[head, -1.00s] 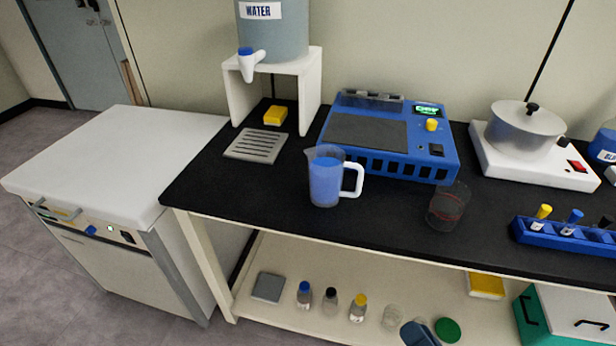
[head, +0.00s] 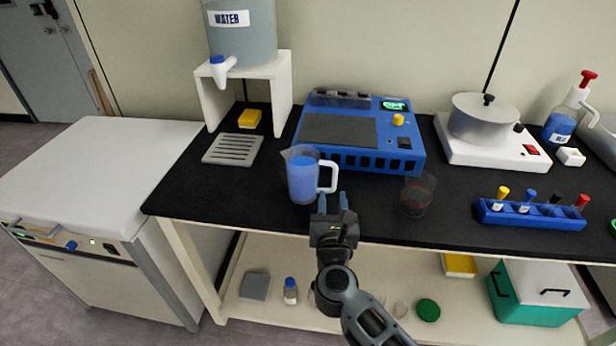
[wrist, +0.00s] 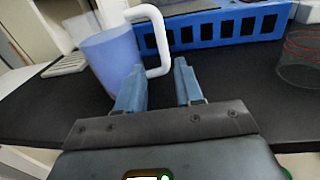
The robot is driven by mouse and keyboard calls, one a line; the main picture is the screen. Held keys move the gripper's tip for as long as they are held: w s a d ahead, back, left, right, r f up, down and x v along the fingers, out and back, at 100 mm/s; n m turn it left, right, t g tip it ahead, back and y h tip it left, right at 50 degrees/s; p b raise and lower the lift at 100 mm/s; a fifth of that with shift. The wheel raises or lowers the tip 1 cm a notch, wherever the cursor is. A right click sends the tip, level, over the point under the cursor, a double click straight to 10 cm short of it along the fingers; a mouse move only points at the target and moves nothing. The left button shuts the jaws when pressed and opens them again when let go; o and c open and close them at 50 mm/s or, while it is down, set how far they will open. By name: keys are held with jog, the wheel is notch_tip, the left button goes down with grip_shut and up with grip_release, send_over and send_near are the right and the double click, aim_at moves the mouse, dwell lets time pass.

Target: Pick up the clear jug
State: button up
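The clear jug (head: 303,178) stands upright on the black bench top near its front edge. It holds blue liquid and has a white handle (head: 329,177) on its right side. In the wrist view the jug (wrist: 112,58) is at the upper left, with its white handle (wrist: 157,40) just beyond the fingertips. My gripper (head: 332,201) is in front of the jug, near the handle and the bench edge. Its two blue fingers (wrist: 158,84) are apart with nothing between them. The left finger overlaps the jug's lower part in the wrist view; I cannot tell if they touch.
A blue machine (head: 361,138) stands behind the jug. A clear beaker (head: 417,196) with a red line is to the right. A blue tube rack (head: 531,214) and a hot plate with a pot (head: 485,118) are farther right. A drain grate (head: 232,150) lies left.

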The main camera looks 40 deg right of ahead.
aim_at(334, 185)
jog(key=p+x, duration=0.1)
jog(key=x, duration=0.5)
jog(key=shift+d, duration=0.35)
jog(key=shift+c, duration=0.4)
grip_shut()
jog(key=shift+r, duration=0.1)
